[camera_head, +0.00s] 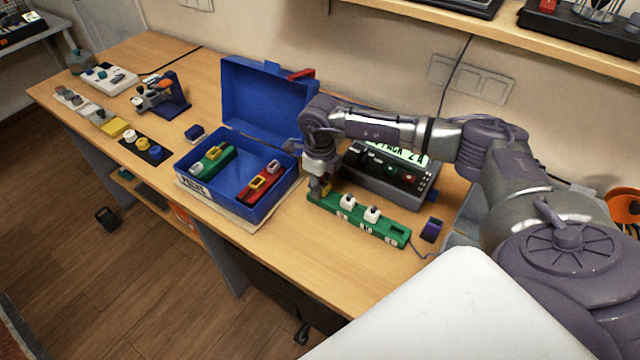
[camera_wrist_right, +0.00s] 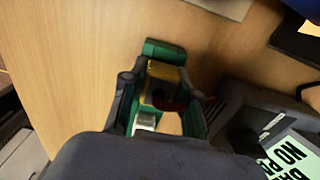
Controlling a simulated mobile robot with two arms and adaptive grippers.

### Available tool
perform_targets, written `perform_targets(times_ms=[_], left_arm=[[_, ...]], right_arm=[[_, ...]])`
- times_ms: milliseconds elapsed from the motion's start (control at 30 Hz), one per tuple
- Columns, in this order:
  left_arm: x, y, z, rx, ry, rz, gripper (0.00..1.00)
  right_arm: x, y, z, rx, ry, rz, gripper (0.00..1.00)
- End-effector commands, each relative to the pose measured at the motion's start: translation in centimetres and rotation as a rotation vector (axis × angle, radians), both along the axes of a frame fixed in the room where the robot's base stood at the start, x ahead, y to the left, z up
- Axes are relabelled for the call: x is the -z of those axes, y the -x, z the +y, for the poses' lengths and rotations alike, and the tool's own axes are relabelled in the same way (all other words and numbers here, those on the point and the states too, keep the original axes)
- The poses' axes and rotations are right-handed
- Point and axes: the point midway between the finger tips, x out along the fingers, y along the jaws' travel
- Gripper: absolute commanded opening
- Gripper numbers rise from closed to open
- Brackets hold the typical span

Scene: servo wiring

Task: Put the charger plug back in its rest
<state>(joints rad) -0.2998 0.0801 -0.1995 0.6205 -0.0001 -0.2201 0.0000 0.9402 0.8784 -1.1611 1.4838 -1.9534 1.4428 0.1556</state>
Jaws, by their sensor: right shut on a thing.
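My right gripper (camera_head: 322,188) points down at the left end of a green strip (camera_head: 385,233). It is shut on a yellow-brown block, likely the charger plug, whose top shows between the fingers in the right wrist view (camera_wrist_right: 165,75). The block is at the strip; I cannot tell whether it is seated or just above. A dark red part shows beside it. The charger (camera_head: 385,182), a dark grey box with a lit label, stands behind the strip. A small purple holder (camera_head: 432,229), perhaps the rest, stands right of the strip. My left gripper is not in view.
Two white plugs (camera_head: 348,202) (camera_head: 372,213) stand on the strip. An open blue case (camera_head: 262,208) with a green and a red-yellow piece lies left of my gripper. Small parts and a blue stand (camera_head: 172,98) are farther left. Bare table lies in front of the strip.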

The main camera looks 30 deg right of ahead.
Motion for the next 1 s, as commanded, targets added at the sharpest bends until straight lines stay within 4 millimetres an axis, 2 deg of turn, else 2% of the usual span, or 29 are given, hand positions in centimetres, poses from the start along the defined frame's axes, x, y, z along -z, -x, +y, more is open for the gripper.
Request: perform_targets(times_ms=[33,67,200,500,633,767,1000], left_arm=[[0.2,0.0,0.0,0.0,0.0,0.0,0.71],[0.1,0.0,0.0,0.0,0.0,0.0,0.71],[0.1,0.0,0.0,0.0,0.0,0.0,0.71],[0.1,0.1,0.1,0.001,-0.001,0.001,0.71],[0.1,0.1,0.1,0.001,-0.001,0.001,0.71],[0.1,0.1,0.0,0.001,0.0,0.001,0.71],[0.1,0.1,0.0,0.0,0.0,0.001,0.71]], right_arm=[[0.3,0.0,0.0,0.0,0.0,0.0,0.0],[0.1,0.0,0.0,0.0,0.0,0.0,0.35],[0.1,0.0,0.0,0.0,0.0,0.0,0.58],[0.0,0.0,0.0,0.0,0.0,0.0,0.59],[-0.9,-0.1,0.0,-0.001,0.0,-0.002,0.59],[-3.1,-0.1,0.0,-0.001,-0.001,-0.004,0.59],[-8.3,-0.1,0.0,0.0,-0.001,-0.004,0.59]])
